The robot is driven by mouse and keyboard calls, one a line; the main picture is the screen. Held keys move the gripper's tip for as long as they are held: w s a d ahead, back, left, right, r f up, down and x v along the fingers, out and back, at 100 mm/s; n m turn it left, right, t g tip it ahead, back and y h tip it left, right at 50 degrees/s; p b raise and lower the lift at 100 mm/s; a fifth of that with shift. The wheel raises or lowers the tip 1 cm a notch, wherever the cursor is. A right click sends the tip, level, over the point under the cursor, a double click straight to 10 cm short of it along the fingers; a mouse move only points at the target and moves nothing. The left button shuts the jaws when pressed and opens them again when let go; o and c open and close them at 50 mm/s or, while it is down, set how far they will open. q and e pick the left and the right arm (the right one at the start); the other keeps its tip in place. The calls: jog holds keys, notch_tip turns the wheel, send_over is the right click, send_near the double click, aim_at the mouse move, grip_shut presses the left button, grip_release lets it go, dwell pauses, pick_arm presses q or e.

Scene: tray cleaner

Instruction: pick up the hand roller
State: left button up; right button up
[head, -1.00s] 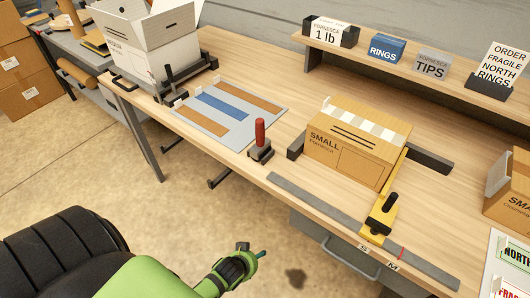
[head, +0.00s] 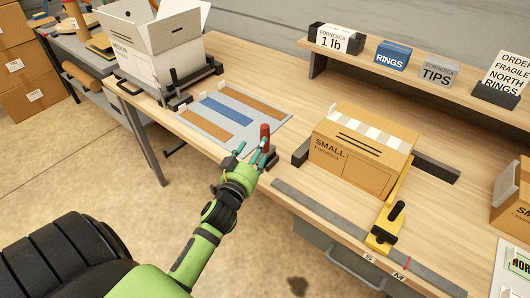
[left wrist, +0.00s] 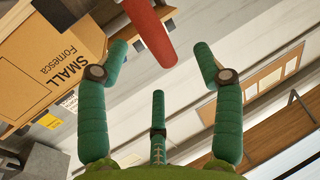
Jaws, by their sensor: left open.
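The hand roller, with an upright red handle (head: 265,135), stands in a dark base on the front edge of the wooden bench. Its red handle also shows in the left wrist view (left wrist: 150,32). My left gripper (head: 254,150) is just left of and in front of the handle, with its green fingers spread open. In the left wrist view the fingers (left wrist: 165,65) are apart, and the handle lies beyond the gap between their tips. I cannot tell whether any finger touches it. The roller's lower part is partly hidden behind the fingers. My right gripper is in neither view.
A grey mat (head: 275,116) with blue and brown strips lies behind the roller. A SMALL carton (head: 342,170) sits to the right, by a yellow slide (head: 380,236) on a grey rail (head: 330,213). An open white box (head: 150,65) stands at the back left.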

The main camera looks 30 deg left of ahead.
aim_at(266, 135)
pick_arm(q)
jog(key=w, duration=0.2)
jog(key=w+r+p, duration=0.1)
jog(key=w, duration=0.1)
jog(key=w+p, duration=0.1)
jog(key=w, duration=0.1)
jog(key=shift+w+a+r, duration=0.15)
jog(key=shift+a+r, duration=0.05)
jog(key=shift+a, duration=0.1)
jog(key=shift+w+a+f, duration=0.1)
jog(key=shift+w, duration=0.4)
jog(key=c, duration=1.3)
